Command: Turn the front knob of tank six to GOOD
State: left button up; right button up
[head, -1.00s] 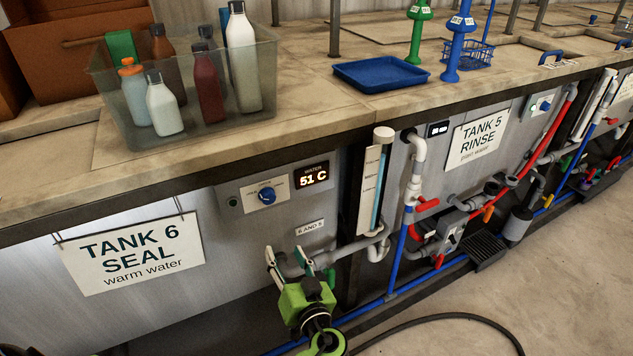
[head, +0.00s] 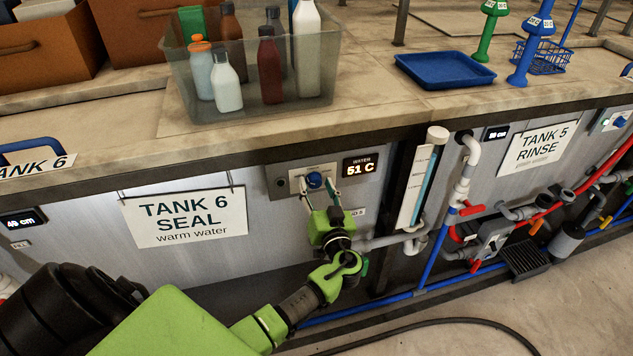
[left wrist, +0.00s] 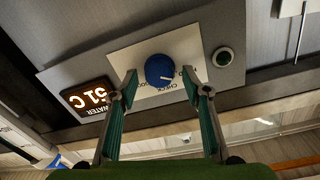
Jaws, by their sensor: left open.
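The blue knob (head: 314,180) of tank six sits on a white plate (head: 295,177) in a grey panel on the tank front, left of the lit display (head: 361,167) reading WATER 51 C. My left gripper (head: 319,188) is open in front of the knob. In the left wrist view the knob (left wrist: 159,70) lies between and just beyond the fingertips (left wrist: 160,80), and I cannot tell whether they touch it. The word CHECK shows on the plate beside the knob; other lettering is partly hidden by a finger. My right gripper is not in view.
The TANK 6 SEAL sign (head: 186,216) hangs left of the panel. A clear bin of bottles (head: 250,110) and a blue tray (head: 445,70) stand on the counter above. Pipes and a level tube (head: 416,190) are to the right. A black hose (head: 430,322) lies on the floor.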

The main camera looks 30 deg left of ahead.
pick_arm(q)
jog(key=shift+w+a, duration=0.3)
jog(key=c, duration=1.1)
